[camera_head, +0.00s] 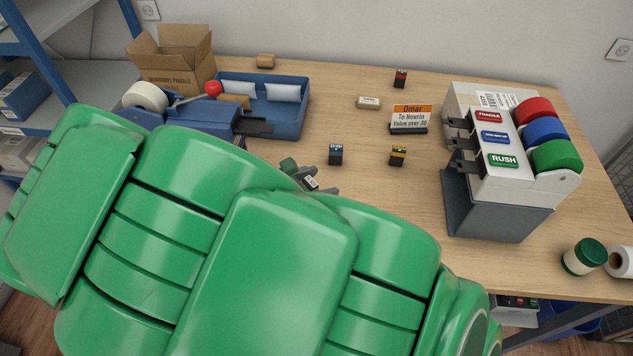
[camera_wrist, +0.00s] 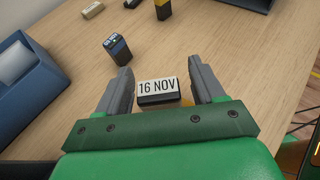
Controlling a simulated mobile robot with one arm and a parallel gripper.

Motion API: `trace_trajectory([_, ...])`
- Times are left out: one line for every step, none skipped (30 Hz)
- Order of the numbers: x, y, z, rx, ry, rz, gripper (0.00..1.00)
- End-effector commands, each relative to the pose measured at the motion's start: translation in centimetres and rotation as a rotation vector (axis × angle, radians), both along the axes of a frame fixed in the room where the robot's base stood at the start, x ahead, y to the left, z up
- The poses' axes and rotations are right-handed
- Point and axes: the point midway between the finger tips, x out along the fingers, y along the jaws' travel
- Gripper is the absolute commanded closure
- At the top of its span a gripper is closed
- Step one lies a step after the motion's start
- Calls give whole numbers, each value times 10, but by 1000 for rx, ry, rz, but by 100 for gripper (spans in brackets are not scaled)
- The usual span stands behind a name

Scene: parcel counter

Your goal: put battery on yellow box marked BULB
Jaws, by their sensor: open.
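My gripper (camera_wrist: 160,70) is open, its fingers on either side of a small dark block with a white label reading 16 NOV (camera_wrist: 158,92). A little orange-yellow shows at the block's near edge. In the head view my gripper (camera_head: 310,179) is largely hidden behind my green arm, with the block's label between the fingers. A black block with a yellow band (camera_head: 398,155) stands to the right; part of it shows at the top of the wrist view (camera_wrist: 162,9). I read BULB on nothing, and cannot tell which block is the battery.
A dark blue block (camera_head: 336,154) stands just beyond my gripper. An orange-and-white Omar sign (camera_head: 410,118), a beige block (camera_head: 368,102) and a red-topped black block (camera_head: 400,78) are farther back. A label dispenser (camera_head: 490,200) stands right, a blue tray (camera_head: 290,120) left.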

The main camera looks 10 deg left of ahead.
Motion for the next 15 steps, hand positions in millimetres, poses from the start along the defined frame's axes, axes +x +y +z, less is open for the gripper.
trace_trajectory([0,0,0,0,0,0,32])
trace_trajectory([0,0,0,0,0,0,32])
trace_trajectory([0,0,1,0,0,0,32])
trace_trajectory([0,0,2,0,0,0,32])
trace_trajectory([0,0,3,0,0,0,32])
trace_trajectory([-2,3,4,1,0,1,32])
trace_trajectory([-4,5,5,1,0,2,32])
trace_trajectory([-6,7,5,2,1,3,32])
trace_trajectory([-9,10,7,4,2,4,32])
trace_trajectory([-11,13,8,5,2,4,32])
trace_trajectory([-14,16,9,5,3,4,32])
trace_trajectory([-18,19,12,4,2,3,32])
trace_trajectory([-20,22,14,3,1,4,32])
trace_trajectory([-23,25,16,2,0,4,32])
trace_trajectory([-27,29,17,4,2,4,32])
